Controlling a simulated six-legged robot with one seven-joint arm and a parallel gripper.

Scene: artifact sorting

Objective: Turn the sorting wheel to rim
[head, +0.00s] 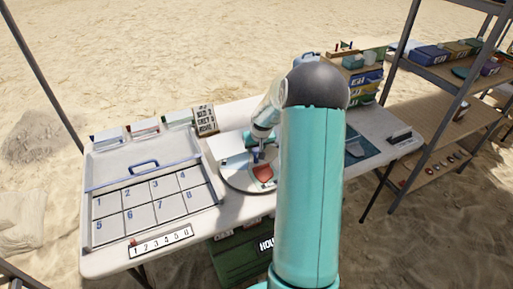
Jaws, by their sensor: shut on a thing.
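The sorting wheel (236,180) is a round pale disc on the white table, partly hidden by my teal arm. A reddish-brown sherd-like piece (263,174) lies on its front part. A white box-like housing (227,147) stands at the wheel's back left and covers part of it. My gripper (257,157) points down over the wheel, just behind the reddish piece. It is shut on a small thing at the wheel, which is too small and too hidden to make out. The word "rim" cannot be read on the wheel.
A grey tray (155,172) with numbered cells lies left, with small bins (143,127) behind it and a numbered strip (160,242) in front. A lettered sign (205,120) stands at the back. Stacked drawers (366,78) and shelving (440,95) are on the right.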

